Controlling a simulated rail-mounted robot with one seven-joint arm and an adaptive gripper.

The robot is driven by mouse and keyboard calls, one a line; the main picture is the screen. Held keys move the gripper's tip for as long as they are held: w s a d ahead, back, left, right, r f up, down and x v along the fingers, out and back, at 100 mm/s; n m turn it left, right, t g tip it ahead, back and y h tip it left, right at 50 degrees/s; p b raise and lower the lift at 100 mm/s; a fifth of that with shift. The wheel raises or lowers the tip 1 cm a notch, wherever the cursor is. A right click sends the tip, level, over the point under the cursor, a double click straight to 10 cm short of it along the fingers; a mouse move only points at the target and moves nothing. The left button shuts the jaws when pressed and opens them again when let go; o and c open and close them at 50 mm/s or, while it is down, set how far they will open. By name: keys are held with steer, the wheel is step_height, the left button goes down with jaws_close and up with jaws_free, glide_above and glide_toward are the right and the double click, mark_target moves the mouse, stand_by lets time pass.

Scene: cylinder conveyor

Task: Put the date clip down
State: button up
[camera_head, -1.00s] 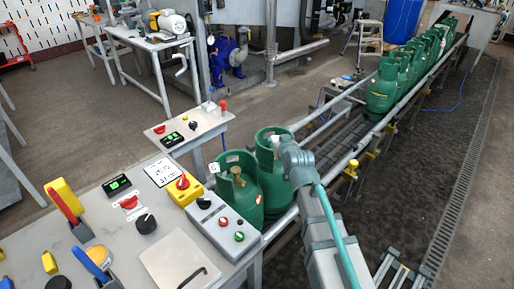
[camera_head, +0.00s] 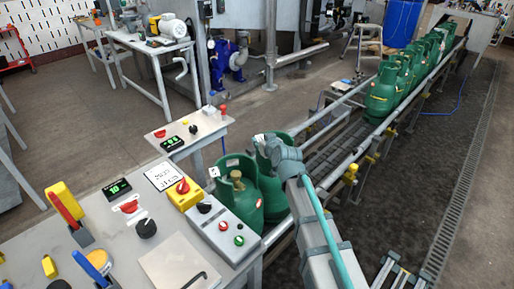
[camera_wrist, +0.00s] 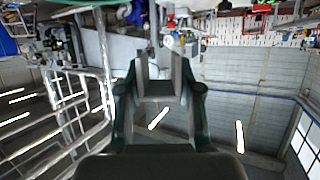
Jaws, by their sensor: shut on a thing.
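My gripper (camera_wrist: 161,58) shows in the wrist view with its two dark fingers pointing up the picture, a narrow gap between them. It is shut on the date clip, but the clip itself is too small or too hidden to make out. In the head view my arm reaches in from the lower right, and its end is over the far one of two near green cylinders (camera_head: 272,185), partly covering it. The fingers are not clear in that view. The near green cylinder (camera_head: 243,203), with a brass valve, stands left of my arm, beside the control bench.
The control bench (camera_head: 212,262) at lower left carries a grey button box (camera_head: 225,232), a yellow switch box (camera_head: 184,194), a printed card (camera_head: 163,176) and a small display (camera_head: 117,189). A white dotted tag (camera_head: 214,172) shows by the near cylinder. The conveyor (camera_head: 335,150) leads back to several green cylinders.

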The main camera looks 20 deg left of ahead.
steer(key=w+a+f, duration=0.1)
steer(key=w+f, duration=0.1)
steer(key=w, duration=0.1)
steer(key=w+a+f+p, duration=0.1)
steer(key=w+a+f, duration=0.1)
steer(key=w+f, duration=0.1)
steer(key=w+a+f+p, duration=0.1)
steer(key=w+a+f, duration=0.1)
steer(key=w, duration=0.1)
steer(key=shift+w+f, duration=0.15)
steer(key=shift+w, duration=0.1)
steer(key=shift+w+a+f+p, duration=0.3)
steer(key=shift+w+f+p, duration=0.1)
steer(key=shift+f, duration=0.25)
step_height(320, 180, down, 3)
steer(key=shift+w+r, duration=0.1)
steer(key=shift+f, duration=0.4)
steer(key=o, duration=0.9)
steer(key=shift+r, duration=0.1)
steer(key=shift+r+p, duration=0.15)
steer(key=shift+p, duration=0.45)
